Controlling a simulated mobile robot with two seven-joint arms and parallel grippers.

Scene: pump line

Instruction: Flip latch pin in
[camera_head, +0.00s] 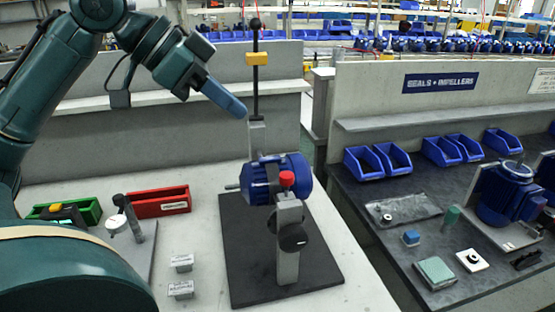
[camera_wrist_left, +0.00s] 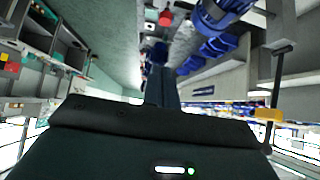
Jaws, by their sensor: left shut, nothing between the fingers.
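A blue pump (camera_head: 275,180) is held in a grey fixture on a black base plate (camera_head: 320,272). A tall black lever (camera_head: 255,90) with a yellow block (camera_head: 257,59) stands upright behind the pump. I cannot tell which part is the latch pin. My left gripper (camera_head: 240,109) is shut and empty, just left of the lever and above the pump. The wrist view shows the red knob (camera_wrist_left: 165,17), pump (camera_wrist_left: 222,14) and yellow block (camera_wrist_left: 268,113). My right gripper is out of view.
Green (camera_head: 88,209) and red (camera_head: 158,202) bins, a dial gauge stand (camera_head: 140,225) and two small labelled blocks lie left of the plate. A dark bench (camera_head: 400,235) with blue bins and another pump stands right, beyond a gap.

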